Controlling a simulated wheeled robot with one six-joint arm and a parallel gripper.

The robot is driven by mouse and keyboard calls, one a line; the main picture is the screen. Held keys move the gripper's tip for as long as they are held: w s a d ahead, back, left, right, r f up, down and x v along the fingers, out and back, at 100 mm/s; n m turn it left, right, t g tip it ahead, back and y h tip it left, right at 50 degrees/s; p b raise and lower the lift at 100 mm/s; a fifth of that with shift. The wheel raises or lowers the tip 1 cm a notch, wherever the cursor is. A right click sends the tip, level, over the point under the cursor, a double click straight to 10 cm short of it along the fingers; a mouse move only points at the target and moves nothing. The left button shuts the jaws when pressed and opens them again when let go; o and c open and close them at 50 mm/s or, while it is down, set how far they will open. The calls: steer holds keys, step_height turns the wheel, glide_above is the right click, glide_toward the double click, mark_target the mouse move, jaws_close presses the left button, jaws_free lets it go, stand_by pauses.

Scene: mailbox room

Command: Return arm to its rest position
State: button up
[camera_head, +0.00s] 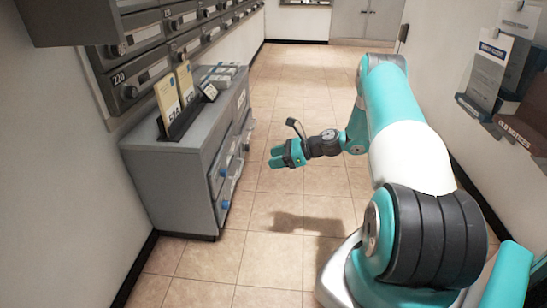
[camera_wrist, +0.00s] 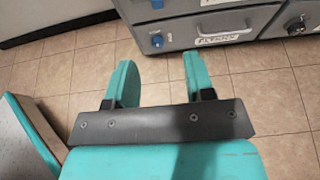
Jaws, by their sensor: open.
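My gripper (camera_head: 275,158) is at the end of my teal and white arm, which reaches to the left over the tiled floor in the head view. In the wrist view my gripper (camera_wrist: 158,72) shows two teal fingers set wide apart with nothing between them. Beyond the fingers is tiled floor and the lower front of a grey cabinet (camera_wrist: 195,28). The gripper is apart from the cabinet and touches nothing that I can see.
A grey cabinet (camera_head: 172,183) with blue-knobbed drawers stands left of my gripper, with a card holder on top. Mailboxes (camera_head: 137,62) line the left wall. A rack (camera_head: 490,115) with leaflets is on the right wall. The floor (camera_head: 300,90) down the middle is clear.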

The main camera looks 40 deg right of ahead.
stand_by(0.3)
steer(key=w+a+r+n+g+p, duration=0.1)
steer(key=a+r+n+g+p, duration=0.3)
steer(key=a+r+n, duration=0.95)
steer(key=s+a+r+n+g+h+p, duration=0.1)
steer(key=s+a+r+n+g, duration=0.1)
steer(key=s+a+r+n, duration=0.35)
steer(key=s+a+r+n+g, duration=0.2)
steer(key=a+r, duration=0.5)
steer(key=a, duration=0.2)
steer(key=s+a+r+n+g+h+p, duration=0.1)
steer(key=s+a+r+n, duration=0.15)
steer(key=s+n, duration=0.4)
steer(key=s+a+r+n+h+p, duration=0.2)
steer(key=s+r+n, duration=0.15)
steer(key=s, duration=0.55)
steer(key=s+a+r+n+g+h+p, duration=0.1)
steer(key=s+a+r+n, duration=0.2)
steer(key=s, duration=0.4)
step_height(320, 180, up, 38)
steer(key=d+p, duration=0.1)
steer(key=p, duration=3.6)
steer(key=shift+w+n+p, duration=0.2)
steer(key=shift+n+p, duration=0.1)
